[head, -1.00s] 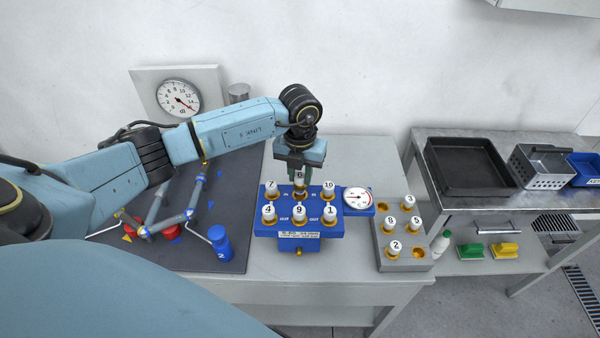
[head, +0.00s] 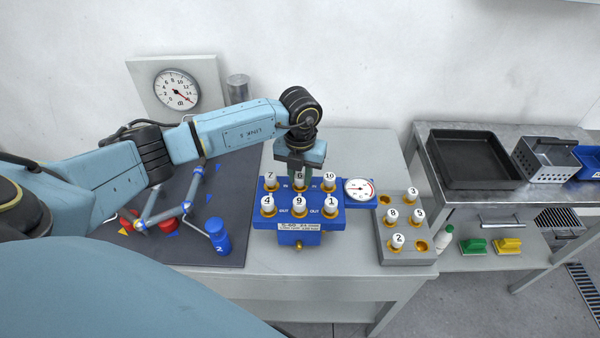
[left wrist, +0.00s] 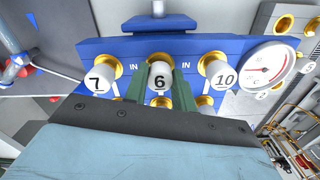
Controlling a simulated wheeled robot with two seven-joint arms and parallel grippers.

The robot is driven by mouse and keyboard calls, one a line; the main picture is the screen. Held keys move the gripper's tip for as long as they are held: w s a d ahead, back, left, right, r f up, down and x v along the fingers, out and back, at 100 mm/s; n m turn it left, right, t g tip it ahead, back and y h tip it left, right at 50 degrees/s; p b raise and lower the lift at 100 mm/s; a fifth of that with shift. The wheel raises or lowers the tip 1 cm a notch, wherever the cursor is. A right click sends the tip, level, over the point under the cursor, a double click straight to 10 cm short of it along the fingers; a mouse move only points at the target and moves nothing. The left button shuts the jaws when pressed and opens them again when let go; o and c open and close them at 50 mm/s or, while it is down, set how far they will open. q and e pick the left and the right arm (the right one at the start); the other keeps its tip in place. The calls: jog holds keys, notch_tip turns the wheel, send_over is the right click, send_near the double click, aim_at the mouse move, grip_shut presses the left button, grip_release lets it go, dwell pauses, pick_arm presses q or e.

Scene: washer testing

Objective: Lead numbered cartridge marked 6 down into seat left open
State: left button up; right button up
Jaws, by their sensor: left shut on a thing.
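The cartridge marked 6 (left wrist: 160,79) is white with a black number. It stands upright in the middle of the back row of the blue block (head: 345,215), between cartridges 7 (left wrist: 97,76) and 10 (left wrist: 220,74). Its top is about level with theirs, and gold shows around it in the left wrist view. The green fingers of my left gripper (head: 299,170) are shut on it from both sides. How deep it sits in its seat is partly hidden by the fingers. My right gripper is not in view.
Cartridges 4 (head: 267,204), 9 (head: 299,202) and 1 (head: 331,203) fill the front row. A dial gauge (head: 358,189) joins the block's right side. A grey holder (head: 408,260) with several cartridges stands further right.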

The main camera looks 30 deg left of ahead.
pick_arm(q)
jog(key=o, duration=1.1)
notch_tip(320, 180, up, 13)
jog(key=b, duration=0.1)
notch_tip(320, 180, up, 8)
jog(key=f+p, duration=0.1)
jog(key=p, duration=0.4)
send_over(300, 175)
jog(key=shift+r, duration=0.2)
